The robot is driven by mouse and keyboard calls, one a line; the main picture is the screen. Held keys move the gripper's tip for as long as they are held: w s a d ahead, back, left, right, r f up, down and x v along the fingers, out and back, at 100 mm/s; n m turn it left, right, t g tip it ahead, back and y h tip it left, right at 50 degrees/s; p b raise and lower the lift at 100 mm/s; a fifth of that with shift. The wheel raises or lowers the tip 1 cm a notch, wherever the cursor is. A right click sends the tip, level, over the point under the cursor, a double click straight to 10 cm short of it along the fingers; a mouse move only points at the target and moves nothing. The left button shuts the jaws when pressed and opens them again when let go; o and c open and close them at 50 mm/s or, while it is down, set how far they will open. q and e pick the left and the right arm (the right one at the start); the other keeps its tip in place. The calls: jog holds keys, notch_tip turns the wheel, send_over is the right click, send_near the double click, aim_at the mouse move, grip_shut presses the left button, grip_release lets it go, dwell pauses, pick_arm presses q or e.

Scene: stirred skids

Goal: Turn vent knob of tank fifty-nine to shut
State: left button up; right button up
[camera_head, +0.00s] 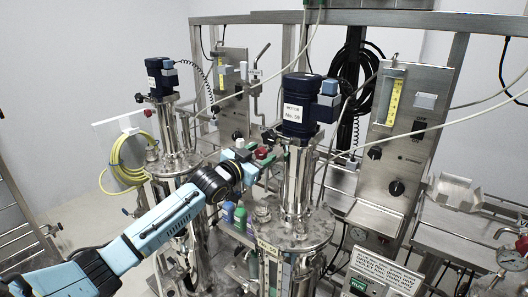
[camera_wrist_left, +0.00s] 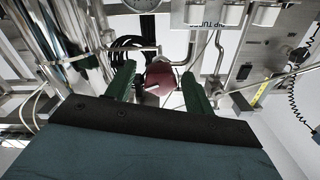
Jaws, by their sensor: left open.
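A red knob (camera_head: 262,153) shows beside the near steel tank, left of its dark blue motor (camera_head: 298,108), whose label number is small and hard to read. My left arm comes in from the lower left, and my left gripper (camera_head: 268,163) is at the knob, left of the tank's column. In the left wrist view the green fingers (camera_wrist_left: 158,84) are apart, with the red knob (camera_wrist_left: 162,74) in line with the gap between them. I cannot tell whether they touch it. My right gripper is not in view.
A second tank with a motor (camera_head: 160,80) stands behind to the left, beside a coiled yellow hose (camera_head: 128,158). A steel control panel (camera_head: 402,140) with black knobs stands on the right. Pipes, cables and frame posts crowd the space around the gripper.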

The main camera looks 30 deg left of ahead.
pick_arm(q)
jog(key=shift+w+d, duration=0.1)
jog(key=shift+w, duration=1)
jog(key=c, duration=1)
